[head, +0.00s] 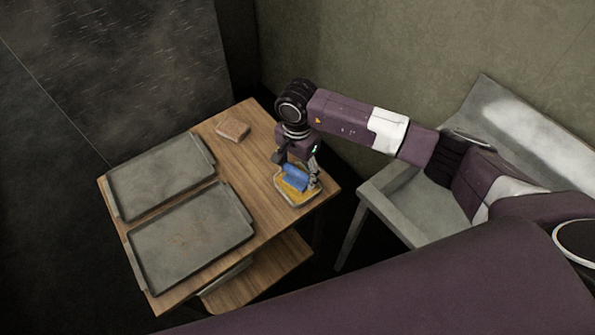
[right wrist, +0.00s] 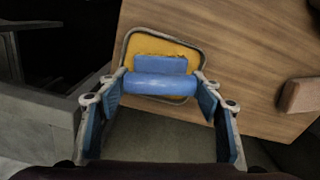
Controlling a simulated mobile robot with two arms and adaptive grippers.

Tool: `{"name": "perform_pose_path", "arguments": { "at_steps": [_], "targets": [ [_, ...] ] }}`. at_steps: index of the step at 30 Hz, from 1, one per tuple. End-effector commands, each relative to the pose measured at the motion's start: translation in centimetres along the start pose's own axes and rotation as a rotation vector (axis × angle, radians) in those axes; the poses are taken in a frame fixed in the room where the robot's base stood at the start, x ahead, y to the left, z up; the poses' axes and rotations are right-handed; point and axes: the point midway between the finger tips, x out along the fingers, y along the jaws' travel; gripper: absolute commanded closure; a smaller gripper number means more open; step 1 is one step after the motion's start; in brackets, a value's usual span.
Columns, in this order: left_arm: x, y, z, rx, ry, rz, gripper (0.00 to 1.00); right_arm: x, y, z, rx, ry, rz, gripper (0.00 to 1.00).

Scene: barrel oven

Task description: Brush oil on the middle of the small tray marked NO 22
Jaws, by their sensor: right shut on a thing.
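My right gripper (head: 301,172) is shut on a blue brush (head: 294,180). In the right wrist view the brush (right wrist: 160,86) lies crosswise between the fingertips, over a shallow dish (head: 299,204) with yellow oil. I cannot tell whether the brush touches the oil; its underside is hidden. Two dark grey trays lie side by side on the wooden table: one farther back (head: 160,178), one nearer (head: 190,238). No NO 22 mark is legible on either. My left gripper is not in view.
A brown block (head: 232,130), perhaps a sponge, lies on the wooden table (head: 243,165) behind the dish. Bare wood separates dish and trays. A pale chair (head: 415,205) stands right of the table, by the wall. A lower shelf (head: 265,275) shows under the table.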

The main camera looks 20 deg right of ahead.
Motion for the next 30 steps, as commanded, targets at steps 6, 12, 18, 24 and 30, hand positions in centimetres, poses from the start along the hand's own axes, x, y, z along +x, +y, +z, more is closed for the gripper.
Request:
{"name": "perform_pose_path", "arguments": {
  "at_steps": [6,12,18,24,30],
  "targets": [
    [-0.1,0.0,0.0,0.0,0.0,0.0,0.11,0.1,0.2,0.1,-0.001,-0.002,0.005,0.6],
    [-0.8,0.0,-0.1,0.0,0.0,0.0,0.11,-1.3,0.1,0.0,-0.001,0.0,0.002,0.6],
    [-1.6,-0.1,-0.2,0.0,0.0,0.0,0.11,-3.0,0.0,0.0,-0.001,0.0,0.001,0.6],
    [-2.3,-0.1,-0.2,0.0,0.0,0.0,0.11,-4.7,0.0,0.0,0.0,0.0,0.001,0.6],
    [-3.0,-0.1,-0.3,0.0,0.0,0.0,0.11,-6.2,0.0,0.0,-0.001,0.001,0.001,0.6]
  ]
}}
